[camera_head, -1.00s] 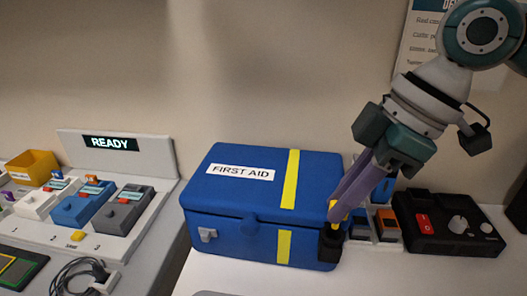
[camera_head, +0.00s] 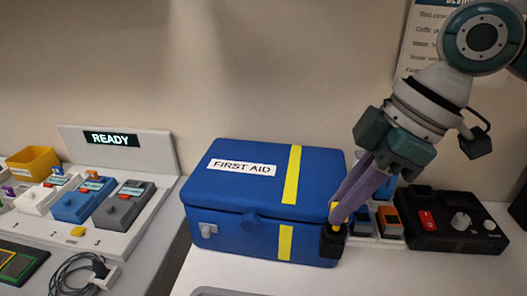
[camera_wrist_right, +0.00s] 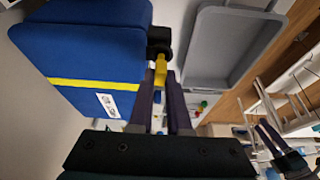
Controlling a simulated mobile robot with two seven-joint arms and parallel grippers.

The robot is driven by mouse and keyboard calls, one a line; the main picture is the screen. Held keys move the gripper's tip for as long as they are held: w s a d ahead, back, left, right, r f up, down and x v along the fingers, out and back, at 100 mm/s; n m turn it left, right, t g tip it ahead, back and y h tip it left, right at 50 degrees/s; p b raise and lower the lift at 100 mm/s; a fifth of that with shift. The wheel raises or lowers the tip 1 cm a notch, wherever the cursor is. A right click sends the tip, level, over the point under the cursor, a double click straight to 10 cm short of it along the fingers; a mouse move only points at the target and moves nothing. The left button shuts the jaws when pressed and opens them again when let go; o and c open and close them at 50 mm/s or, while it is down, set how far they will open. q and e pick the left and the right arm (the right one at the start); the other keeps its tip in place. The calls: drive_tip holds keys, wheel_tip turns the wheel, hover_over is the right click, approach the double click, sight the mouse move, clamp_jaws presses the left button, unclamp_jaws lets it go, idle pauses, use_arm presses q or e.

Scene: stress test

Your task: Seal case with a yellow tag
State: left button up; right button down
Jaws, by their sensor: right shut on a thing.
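The blue first aid case (camera_head: 215,188) stands with its lid down on the white table, a yellow stripe running over its lid and front. A grey latch (camera_head: 208,230) sits at its front left. My right gripper (camera_head: 335,226) is shut on a small yellow tag (camera_head: 336,206) at the case's front right corner. The tag also shows between the fingers in the right wrist view (camera_wrist_right: 160,68). A black piece (camera_wrist_right: 159,40) lies just beyond it beside the case; whether they touch is unclear. What looks like my left gripper (camera_wrist_right: 270,135) is small at the right wrist view's edge; its opening is unclear.
A black control box (camera_head: 450,222) with a red switch stands right of the case, near small coloured blocks (camera_head: 388,222). Left are a module board with a READY display (camera_head: 112,140), a yellow bin (camera_head: 35,162) and a coiled cable (camera_head: 75,272). A grey tray (camera_wrist_right: 222,45) lies near the case.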

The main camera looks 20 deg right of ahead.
drive_tip(key=shift+f+b, duration=0.35)
drive_tip(key=shift+f, duration=0.45)
drive_tip(key=c, duration=0.8)
unclamp_jaws()
drive_tip(key=v, duration=1)
drive_tip(key=shift+s, duration=0.3)
